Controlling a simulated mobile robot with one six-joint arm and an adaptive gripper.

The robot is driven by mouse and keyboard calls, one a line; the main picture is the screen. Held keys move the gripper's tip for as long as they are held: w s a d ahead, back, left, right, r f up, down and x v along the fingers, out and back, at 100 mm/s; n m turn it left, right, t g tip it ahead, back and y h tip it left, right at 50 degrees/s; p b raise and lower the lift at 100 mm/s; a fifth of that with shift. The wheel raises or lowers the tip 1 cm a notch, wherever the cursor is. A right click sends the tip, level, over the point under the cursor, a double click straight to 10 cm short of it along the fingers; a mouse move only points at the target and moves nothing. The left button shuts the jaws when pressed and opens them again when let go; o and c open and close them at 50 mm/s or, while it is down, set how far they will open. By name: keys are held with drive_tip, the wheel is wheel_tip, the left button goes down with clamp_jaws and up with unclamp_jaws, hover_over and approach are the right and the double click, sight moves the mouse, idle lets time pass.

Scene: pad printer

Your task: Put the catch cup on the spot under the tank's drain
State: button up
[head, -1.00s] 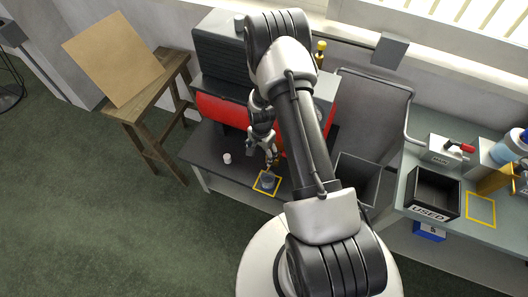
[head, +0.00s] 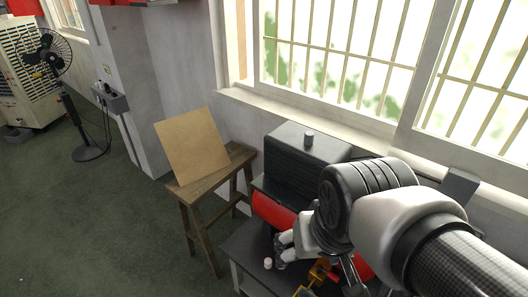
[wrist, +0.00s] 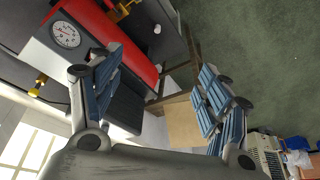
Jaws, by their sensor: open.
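My gripper (wrist: 163,92) is open and empty in the wrist view, its blue-padded fingers wide apart. In the head view my gripper (head: 281,250) is beside the red tank (head: 272,212), partly hidden by my arm. The tank (wrist: 112,37) also shows in the wrist view, with a round gauge and a yellow fitting (wrist: 123,9). A yellow fitting (head: 319,272) shows low in the head view. Below it, a bit of yellow marking (head: 303,291) shows at the bottom edge. The grey cup seen earlier inside the yellow square is not visible now.
A small white item (head: 268,263) stands on the dark table (head: 243,246); it also shows in the wrist view (wrist: 157,29). A wooden stool (head: 207,190) with a tan board (head: 192,146) stands left of the table. A fan (head: 48,55) is farther left. The floor between is clear.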

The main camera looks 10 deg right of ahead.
drive_tip(key=shift+n, duration=0.8)
drive_tip(key=s, duration=0.4)
drive_tip(key=shift+s+a+r, duration=0.3)
drive_tip(key=shift+a+r, duration=0.05)
